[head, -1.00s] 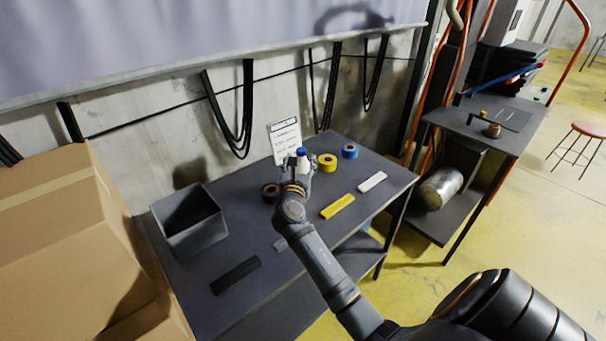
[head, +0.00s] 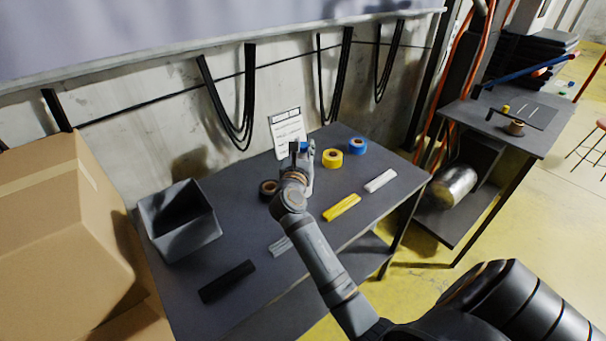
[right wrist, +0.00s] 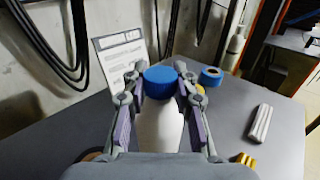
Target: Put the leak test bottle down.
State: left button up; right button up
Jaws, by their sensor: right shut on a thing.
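The leak test bottle (right wrist: 160,122) is white with a blue cap. It stands upright between the fingers of my right gripper (right wrist: 158,100) in the right wrist view. In the head view my right gripper (head: 302,160) is at the back of the dark table (head: 235,235), in front of a printed sheet. The gripper is shut on the bottle and hides most of it; only the blue cap (head: 303,146) shows clearly. I cannot tell whether the bottle's base touches the table top. My left gripper is not in view.
A yellow tape roll (head: 332,158) and a blue tape roll (head: 357,146) lie right of the gripper, a dark roll (head: 269,188) left. The printed sheet (head: 287,132) stands behind. A grey bin (head: 180,220) is at the left. Yellow, white and black strips lie along the front.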

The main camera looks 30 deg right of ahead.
jog(key=shift+r, duration=0.1)
grip_shut()
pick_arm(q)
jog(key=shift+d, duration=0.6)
pick_arm(e)
jog(key=shift+r, duration=0.15)
